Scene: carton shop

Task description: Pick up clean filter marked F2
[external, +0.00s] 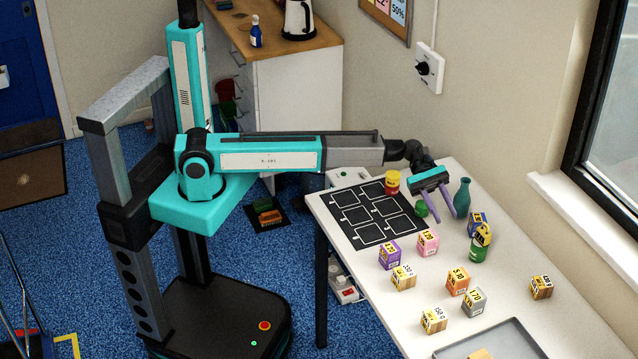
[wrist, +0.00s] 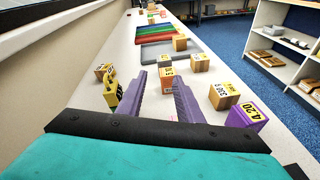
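I see no item with a readable F2 mark and none I can identify as a clean filter. My gripper (external: 445,217) hangs over the far part of the white table (external: 400,312), its two purple fingers apart. In the wrist view my gripper (wrist: 160,77) is open and nothing is held; an orange box (wrist: 167,83) shows beyond the fingertips. Small marked boxes stand on the table: purple (external: 389,257), pink (external: 428,243), orange (external: 458,281), grey (external: 473,302) and several brown-and-yellow ones (external: 403,278). Their labels look like numbers.
A teal bottle (external: 462,198) stands close to my gripper's right. A black mat (external: 362,228) with white-outlined squares lies left, with a red-and-yellow can (external: 392,183) at its edge. A grey tray (external: 510,336) lies at the near end. Shelves (wrist: 285,55) stand across the aisle.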

